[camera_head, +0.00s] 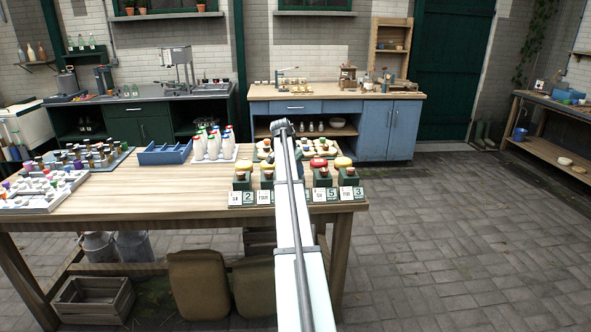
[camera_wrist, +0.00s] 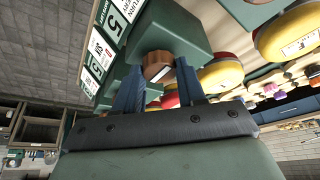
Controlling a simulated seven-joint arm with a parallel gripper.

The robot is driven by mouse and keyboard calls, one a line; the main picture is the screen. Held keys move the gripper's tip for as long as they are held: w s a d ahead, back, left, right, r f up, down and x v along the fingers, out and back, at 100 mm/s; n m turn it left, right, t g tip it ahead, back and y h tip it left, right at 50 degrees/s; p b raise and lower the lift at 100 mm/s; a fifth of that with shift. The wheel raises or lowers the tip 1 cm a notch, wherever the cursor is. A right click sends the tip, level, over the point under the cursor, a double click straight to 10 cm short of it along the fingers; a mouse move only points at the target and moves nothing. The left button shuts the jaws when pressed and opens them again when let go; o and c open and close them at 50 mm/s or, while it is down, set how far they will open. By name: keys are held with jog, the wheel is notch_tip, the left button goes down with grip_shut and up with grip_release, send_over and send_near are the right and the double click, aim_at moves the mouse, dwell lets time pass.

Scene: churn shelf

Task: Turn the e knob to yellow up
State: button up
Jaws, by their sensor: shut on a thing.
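In the wrist view, my gripper (camera_wrist: 158,76) has its two dark fingers closed on either side of a copper-brown knob (camera_wrist: 156,66). The knob sits on the face of a dark green block (camera_wrist: 172,28). A small pale mark shows on the knob's lower right, too small to read. In the head view, a row of green blocks with brown knobs stands along the table's front right edge, including one at the right end (camera_head: 348,180). My arm crosses this row and hides part of it, and my gripper is hidden there.
White number cards stand before the blocks, including a 5 (camera_head: 332,195) and a 3 (camera_head: 358,193). Yellow and red round pieces, such as a yellow one (camera_wrist: 290,32), sit close behind the blocks. White bottles (camera_head: 213,146) and a blue crate (camera_head: 164,153) stand left on the wooden table (camera_head: 150,200).

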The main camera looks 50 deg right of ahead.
jog(key=o, duration=1)
jog(key=shift+o, duration=0.2)
jog(key=v, duration=1.3)
jog(key=shift+a+r, duration=0.2)
jog(key=shift+r, duration=0.1)
